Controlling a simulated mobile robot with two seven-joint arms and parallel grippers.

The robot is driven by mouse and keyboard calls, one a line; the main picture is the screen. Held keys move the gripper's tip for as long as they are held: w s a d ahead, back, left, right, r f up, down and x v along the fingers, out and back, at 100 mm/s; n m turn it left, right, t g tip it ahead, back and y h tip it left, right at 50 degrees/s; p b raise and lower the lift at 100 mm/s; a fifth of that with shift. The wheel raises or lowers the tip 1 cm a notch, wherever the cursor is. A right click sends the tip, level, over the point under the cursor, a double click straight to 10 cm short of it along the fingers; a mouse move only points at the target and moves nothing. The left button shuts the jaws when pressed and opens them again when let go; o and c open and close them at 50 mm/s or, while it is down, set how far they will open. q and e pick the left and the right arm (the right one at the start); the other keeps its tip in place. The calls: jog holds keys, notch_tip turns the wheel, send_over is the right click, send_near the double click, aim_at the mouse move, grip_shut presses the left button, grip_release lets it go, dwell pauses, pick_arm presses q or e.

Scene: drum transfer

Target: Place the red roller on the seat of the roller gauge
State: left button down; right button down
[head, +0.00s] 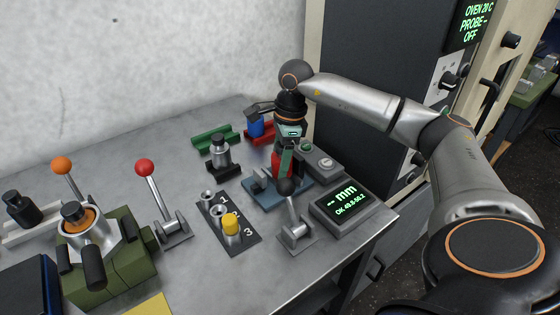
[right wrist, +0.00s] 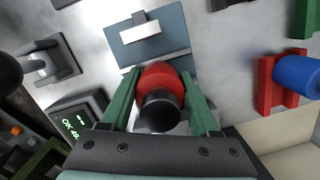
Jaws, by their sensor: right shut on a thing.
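The red roller (head: 276,166) is held upright between the green fingers of my right gripper (head: 286,160). In the right wrist view the red roller (right wrist: 160,76) shows its black end towards the camera, with my right gripper (right wrist: 160,84) shut around it. In the right wrist view the blue base (right wrist: 172,24) carries a pale block (right wrist: 140,32). The roller's lower end and the seat are partly hidden, so I cannot tell whether they touch. My left gripper is out of view.
A black-knobbed lever (head: 294,236) stands in front of the gauge. A blue roller (head: 255,126) sits by a red holder (head: 262,139), beside a green holder (head: 212,139). A numbered rack (head: 246,243) and a red-knobbed lever (head: 148,190) stand left. Bare table lies between them.

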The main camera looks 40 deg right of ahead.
jog(key=shift+c, duration=0.6)
grip_release()
jog(key=shift+r, duration=0.1)
jog(key=r, duration=0.4)
jog(key=d+r, duration=0.1)
jog(key=r, duration=0.2)
jog(key=s+r, duration=0.1)
jog(key=r, duration=0.3)
jog(key=shift+d+r+p, duration=0.25)
jog(key=shift+r+p, duration=0.1)
